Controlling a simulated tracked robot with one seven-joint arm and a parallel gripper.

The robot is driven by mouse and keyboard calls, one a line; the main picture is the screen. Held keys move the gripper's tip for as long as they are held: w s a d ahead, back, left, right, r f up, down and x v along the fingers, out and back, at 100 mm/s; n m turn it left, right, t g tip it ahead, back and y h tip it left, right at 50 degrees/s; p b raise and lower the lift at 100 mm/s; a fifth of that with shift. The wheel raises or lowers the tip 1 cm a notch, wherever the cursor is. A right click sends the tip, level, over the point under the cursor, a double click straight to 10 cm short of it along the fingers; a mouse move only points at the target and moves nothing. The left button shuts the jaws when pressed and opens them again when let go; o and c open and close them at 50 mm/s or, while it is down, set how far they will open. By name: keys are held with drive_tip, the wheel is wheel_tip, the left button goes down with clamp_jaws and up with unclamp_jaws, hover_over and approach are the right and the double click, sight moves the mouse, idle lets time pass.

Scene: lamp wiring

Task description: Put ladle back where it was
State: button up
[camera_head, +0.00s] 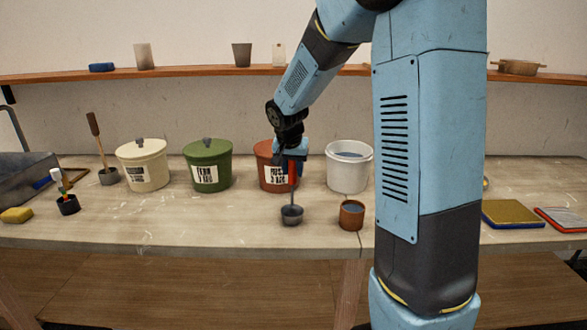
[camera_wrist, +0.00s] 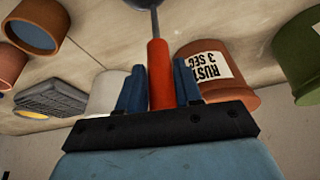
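The ladle has a red handle (camera_head: 292,174) and a small dark grey bowl (camera_head: 291,215). My gripper (camera_head: 290,160) is shut on the handle; in the wrist view its blue fingers (camera_wrist: 160,82) stand on both sides of the red handle (camera_wrist: 160,70). The ladle hangs roughly upright, bowl down, in front of the rust-red pot (camera_head: 265,160), left of the small brown cup (camera_head: 351,215). I cannot tell whether the bowl touches the table. The red pot, labelled "RUST 3 SEC", also shows in the wrist view (camera_wrist: 225,92).
A white bucket (camera_head: 348,177) with dark liquid stands right of the red pot. Green (camera_head: 208,166) and cream (camera_head: 143,165) lidded pots stand to the left. A brush (camera_head: 97,145) stands in a small holder farther left. The front middle-left of the table (camera_head: 200,222) is clear.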

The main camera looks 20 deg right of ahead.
drive_tip(key=o, duration=0.4)
drive_tip(key=shift+r, duration=0.15)
drive_tip(key=v, duration=1.2)
drive_tip(key=s+n, duration=0.2)
drive_tip(key=s, duration=0.7)
drive_tip(key=s+r+n+t+y, duration=0.1)
drive_tip(key=s+n, duration=0.1)
drive_tip(key=s, duration=0.8)
drive_tip(key=s+d+n+t+y, duration=0.1)
drive_tip(key=s, duration=0.8)
drive_tip(key=shift+s+r+n, duration=0.2)
drive_tip(key=shift+s+n, duration=0.1)
drive_tip(key=shift+n, duration=0.1)
